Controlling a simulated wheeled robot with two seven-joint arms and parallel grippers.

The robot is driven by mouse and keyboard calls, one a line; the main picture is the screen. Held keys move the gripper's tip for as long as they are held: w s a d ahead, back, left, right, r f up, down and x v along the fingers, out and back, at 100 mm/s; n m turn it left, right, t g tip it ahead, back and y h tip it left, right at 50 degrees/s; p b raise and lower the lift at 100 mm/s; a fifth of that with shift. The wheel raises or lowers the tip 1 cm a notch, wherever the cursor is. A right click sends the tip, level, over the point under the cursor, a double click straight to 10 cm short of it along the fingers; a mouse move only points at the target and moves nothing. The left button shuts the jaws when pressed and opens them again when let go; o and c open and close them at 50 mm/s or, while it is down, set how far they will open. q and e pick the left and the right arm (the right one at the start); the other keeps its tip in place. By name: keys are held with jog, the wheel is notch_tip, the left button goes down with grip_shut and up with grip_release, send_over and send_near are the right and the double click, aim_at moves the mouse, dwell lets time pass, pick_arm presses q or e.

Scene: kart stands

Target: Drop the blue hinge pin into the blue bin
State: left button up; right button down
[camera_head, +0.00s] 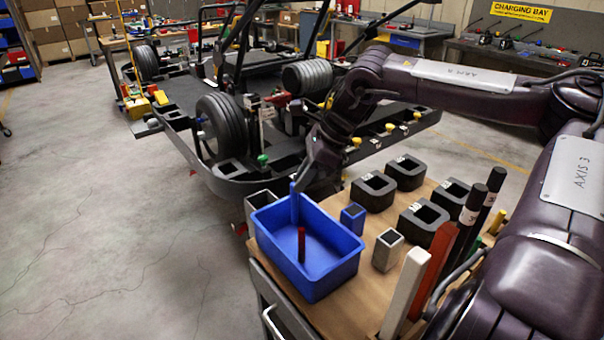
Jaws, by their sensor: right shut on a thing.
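The blue bin (316,284) stands at the left end of a wooden-topped cart. My right gripper (303,186) is above the bin's back rim, pointing down. It is shut on the blue hinge pin (294,205), which hangs upright over the back part of the bin. The pin's lower end is hard to tell from the blue bin wall behind it. A red pin (301,243) stands upright inside the bin. My left gripper is not in view.
On the cart top (343,316), a blue square holder (353,218), a grey square holder (387,250) and several dark blocks (373,191) stand right of the bin. Tall white (404,293) and red (432,268) bars stand near the front. A kart frame (240,180) is behind; floor at left is clear.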

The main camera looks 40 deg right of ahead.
notch_tip(320, 180, down, 6)
jog(key=b, duration=0.4)
jog(key=shift+b, duration=0.3)
jog(key=c, duration=1.3)
grip_release()
jog(key=v, duration=0.7)
jog(key=shift+d+r+b, duration=0.15)
jog(key=shift+r+b, duration=0.2)
jog(key=shift+b, duration=0.05)
jog(key=shift+s, duration=0.15)
